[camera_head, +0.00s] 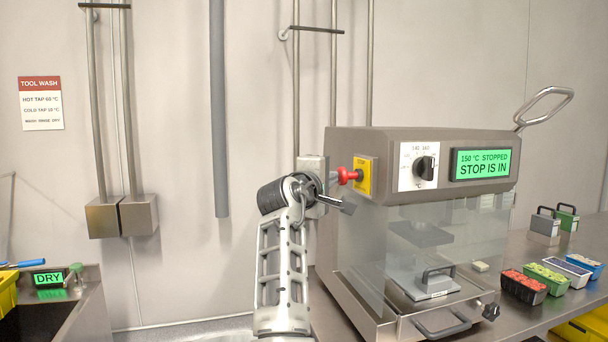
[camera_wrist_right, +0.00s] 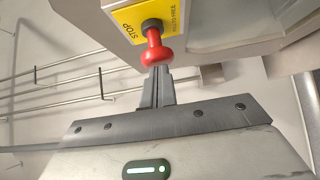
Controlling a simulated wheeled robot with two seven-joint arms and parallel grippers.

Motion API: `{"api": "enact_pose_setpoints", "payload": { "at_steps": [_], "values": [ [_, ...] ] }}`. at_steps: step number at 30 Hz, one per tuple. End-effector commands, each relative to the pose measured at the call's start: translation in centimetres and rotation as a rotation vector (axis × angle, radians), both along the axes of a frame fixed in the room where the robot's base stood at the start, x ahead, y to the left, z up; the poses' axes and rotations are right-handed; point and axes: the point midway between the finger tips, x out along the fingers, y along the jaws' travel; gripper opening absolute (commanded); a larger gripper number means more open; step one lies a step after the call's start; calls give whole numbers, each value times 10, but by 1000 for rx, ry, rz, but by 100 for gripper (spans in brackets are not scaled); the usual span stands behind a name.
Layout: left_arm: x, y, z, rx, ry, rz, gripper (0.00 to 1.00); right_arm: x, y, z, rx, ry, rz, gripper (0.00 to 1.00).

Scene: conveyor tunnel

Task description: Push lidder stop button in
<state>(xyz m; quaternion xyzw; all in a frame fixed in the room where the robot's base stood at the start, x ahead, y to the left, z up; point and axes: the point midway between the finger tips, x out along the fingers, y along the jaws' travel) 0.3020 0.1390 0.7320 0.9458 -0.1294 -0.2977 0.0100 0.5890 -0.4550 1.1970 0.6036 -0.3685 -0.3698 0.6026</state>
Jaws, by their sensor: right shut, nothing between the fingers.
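The lidder (camera_head: 470,138) is a grey machine with a clear guard, and its green screen (camera_head: 482,164) reads "150 °C STOPPED, STOP IS IN". The red stop button (camera_head: 346,175) sits on a yellow plate (camera_head: 368,178) on the machine's left side. My left gripper is not in view.
A temperature dial (camera_head: 425,168) is on the machine front. A looped lever (camera_head: 545,103) rises at its right. Colored tubs (camera_head: 523,287) stand on the steel counter at right. A sink with a DRY sign (camera_head: 48,279) is at far left. Pipes run up the wall.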

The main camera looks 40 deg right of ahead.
Motion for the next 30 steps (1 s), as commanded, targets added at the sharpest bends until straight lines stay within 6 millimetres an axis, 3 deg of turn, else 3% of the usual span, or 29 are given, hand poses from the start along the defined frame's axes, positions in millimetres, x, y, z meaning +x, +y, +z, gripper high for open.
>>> {"api": "enact_pose_setpoints", "payload": {
  "at_steps": [8, 13, 19, 24, 30],
  "values": [
    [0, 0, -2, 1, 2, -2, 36, -4, -5, 1, -3, -1, -11, 0],
    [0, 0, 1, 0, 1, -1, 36, -3, 2, 1, -4, 0, -12, 0],
    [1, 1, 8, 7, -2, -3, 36, 3, 32, 2, -6, 3, -13, 0],
    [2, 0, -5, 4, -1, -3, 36, -16, 70, -3, -3, 0, -12, 0],
    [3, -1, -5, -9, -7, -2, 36, -33, 103, -2, -3, 2, -12, 0]
  ]
}}
